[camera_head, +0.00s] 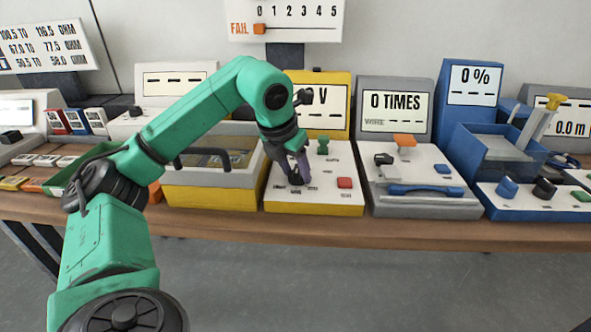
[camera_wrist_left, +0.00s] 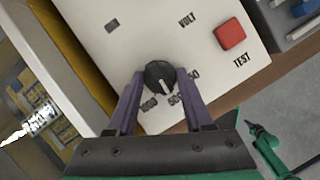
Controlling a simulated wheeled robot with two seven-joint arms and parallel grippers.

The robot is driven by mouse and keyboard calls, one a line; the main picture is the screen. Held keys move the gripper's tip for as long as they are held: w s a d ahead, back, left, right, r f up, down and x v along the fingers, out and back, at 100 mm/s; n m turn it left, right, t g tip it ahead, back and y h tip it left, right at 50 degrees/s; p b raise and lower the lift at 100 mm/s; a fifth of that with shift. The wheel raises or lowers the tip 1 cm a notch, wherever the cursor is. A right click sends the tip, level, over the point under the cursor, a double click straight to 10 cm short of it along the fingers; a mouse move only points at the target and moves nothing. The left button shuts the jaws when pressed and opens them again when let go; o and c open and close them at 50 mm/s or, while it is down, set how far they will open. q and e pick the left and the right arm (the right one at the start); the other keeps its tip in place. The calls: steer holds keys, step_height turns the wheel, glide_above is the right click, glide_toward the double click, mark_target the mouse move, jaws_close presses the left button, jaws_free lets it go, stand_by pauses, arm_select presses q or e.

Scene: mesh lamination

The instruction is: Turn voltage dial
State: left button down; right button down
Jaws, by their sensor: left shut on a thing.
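The voltage dial (camera_wrist_left: 160,76) is a round black knob with a pale pointer line, on the white sloped panel (camera_head: 323,190) of the yellow voltage unit. Printed numbers ring its lower side, and the pointer faces them. My left gripper (camera_wrist_left: 157,84) has its two purple fingers on either side of the dial, shut on it. In the head view my left gripper (camera_head: 300,176) reaches down to this panel and hides the dial. The unit's display (camera_head: 325,106) shows a "V", with its left part hidden behind my arm.
A red TEST button (camera_wrist_left: 230,36) sits beside the dial; it also shows in the head view (camera_head: 344,183). A green knob (camera_head: 323,145) stands higher on the panel. The grey "0 TIMES" unit (camera_head: 424,207) stands close on the right, a yellow-grey box (camera_head: 208,198) on the left.

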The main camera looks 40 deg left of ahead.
arm_select(q)
steer(key=shift+a+m+h, duration=0.15)
steer(key=shift+m+h, duration=0.35)
steer(key=shift+m, duration=0.7)
steer(key=shift+a+r+m+h+p, duration=0.1)
steer(key=shift+m+h+p, duration=0.3)
steer(key=shift+m, duration=0.8)
steer(key=m+p, duration=0.1)
steer(key=m, duration=0.1)
steer(key=m+h+p, duration=0.1)
steer(key=m, duration=0.1)
steer(key=shift+w+g+h, duration=0.1)
steer(key=shift+g+h, duration=0.2)
steer(key=shift+g, duration=0.1)
steer(key=shift+m, duration=0.4)
steer(key=shift+c, duration=1.5)
jaws_free()
steer(key=shift+a, duration=0.1)
